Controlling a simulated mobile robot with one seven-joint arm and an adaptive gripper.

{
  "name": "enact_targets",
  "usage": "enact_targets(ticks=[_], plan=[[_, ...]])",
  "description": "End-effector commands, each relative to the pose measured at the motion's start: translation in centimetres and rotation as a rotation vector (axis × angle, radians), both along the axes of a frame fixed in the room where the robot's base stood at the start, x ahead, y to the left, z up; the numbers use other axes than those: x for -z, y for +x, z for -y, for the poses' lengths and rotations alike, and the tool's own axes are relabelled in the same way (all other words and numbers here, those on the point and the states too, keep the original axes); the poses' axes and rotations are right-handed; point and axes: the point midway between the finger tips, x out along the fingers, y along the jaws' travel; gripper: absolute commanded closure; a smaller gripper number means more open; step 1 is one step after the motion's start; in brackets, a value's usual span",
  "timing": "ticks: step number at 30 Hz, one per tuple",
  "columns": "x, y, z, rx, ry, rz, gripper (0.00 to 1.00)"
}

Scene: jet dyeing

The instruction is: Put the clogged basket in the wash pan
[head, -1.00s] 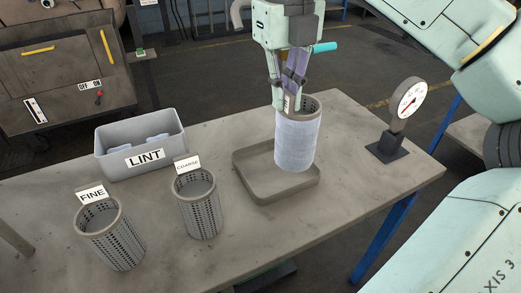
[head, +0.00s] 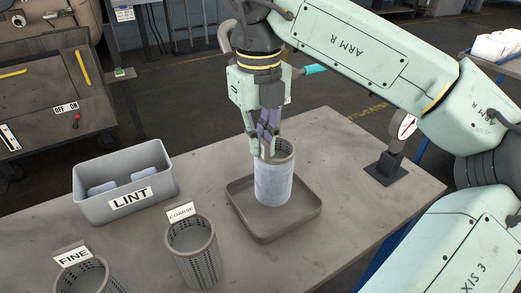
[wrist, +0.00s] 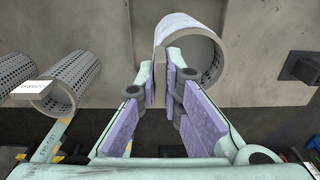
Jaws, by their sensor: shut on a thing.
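The clogged basket (head: 274,184) is a grey perforated cylinder wrapped in a pale bluish layer, upright over the wash pan. The wash pan (head: 301,223) is a shallow grey-brown tray on the table. My gripper (head: 265,152) is above the basket, shut on its near-left rim.
A grey LINT bin (head: 127,188) with pale pads inside stands left of the pan. COARSE (head: 193,254) and FINE (head: 88,277) baskets stand at the front left. A gauge on a dark base (head: 386,170) stands to the right.

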Motion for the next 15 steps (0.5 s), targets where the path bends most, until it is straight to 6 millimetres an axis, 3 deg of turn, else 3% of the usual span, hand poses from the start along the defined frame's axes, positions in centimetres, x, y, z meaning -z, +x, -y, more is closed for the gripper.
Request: enact_targets(ticks=[5,15], plan=[[2.4,0.0,0.0,-0.001,0.001,-0.002,1.0],[3.0,0.0,0.0,0.0,0.0,0.0,1.0]])
